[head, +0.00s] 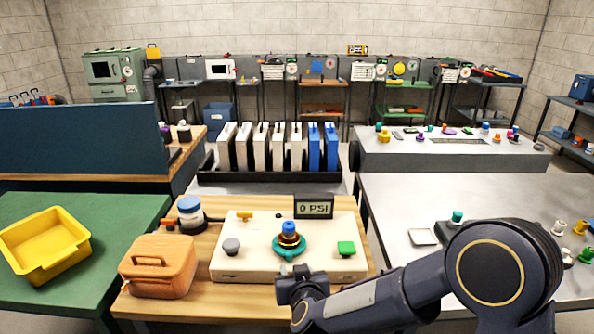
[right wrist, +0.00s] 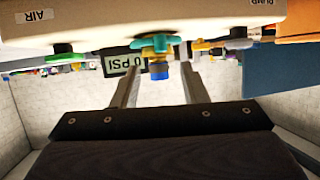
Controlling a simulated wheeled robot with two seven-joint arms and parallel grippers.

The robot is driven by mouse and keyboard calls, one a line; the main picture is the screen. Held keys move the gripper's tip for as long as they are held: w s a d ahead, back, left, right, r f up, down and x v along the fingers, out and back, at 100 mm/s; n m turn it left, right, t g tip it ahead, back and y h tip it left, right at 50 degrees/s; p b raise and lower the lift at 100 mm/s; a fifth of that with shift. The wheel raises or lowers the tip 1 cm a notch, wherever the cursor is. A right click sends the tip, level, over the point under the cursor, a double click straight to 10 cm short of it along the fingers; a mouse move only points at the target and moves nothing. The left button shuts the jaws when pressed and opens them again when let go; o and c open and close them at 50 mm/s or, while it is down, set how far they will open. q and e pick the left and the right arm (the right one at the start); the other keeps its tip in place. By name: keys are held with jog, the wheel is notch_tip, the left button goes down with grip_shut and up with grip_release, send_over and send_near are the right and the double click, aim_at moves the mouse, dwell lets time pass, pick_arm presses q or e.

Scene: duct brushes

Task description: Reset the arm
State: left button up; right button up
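My right arm comes in from the lower right in the head view. Its gripper (head: 296,280) is over the front edge of the cream test panel (head: 240,262), in front of the teal fitting (head: 289,247). The fitting carries a gold and dark stack with a blue cap (head: 289,227), standing upright. In the right wrist view the picture is upside down. My left gripper is out of view.
On the wooden bench stand an orange case (head: 158,268), a blue-lidded jar (head: 190,212) and a gauge display (head: 314,207) reading 0 PSI. A yellow bin (head: 45,245) is on the green table at left. White and blue panels (head: 265,145) stand in a black rack behind.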

jog(key=s+d+r+g+y+p, duration=0.2)
jog(key=s+d+r+g+y, duration=0.1)
jog(key=s+d+r, duration=0.8)
jog(key=s+d+m+g, duration=0.1)
jog(key=s+d, duration=0.2)
jog(key=s, duration=0.3)
jog(key=s+d+f+m+g+h, duration=0.1)
jog(key=s+d+g, duration=0.1)
jog(key=s, duration=0.5)
jog(key=s+d+f+m+g+p, duration=0.1)
jog(key=s+d, duration=0.4)
jog(key=s, duration=0.1)
jog(key=shift+s+f+m+h, duration=0.2)
jog(key=shift+s+m+h, duration=0.1)
jog(key=shift+h, duration=0.1)
jog(key=shift+d, duration=0.1)
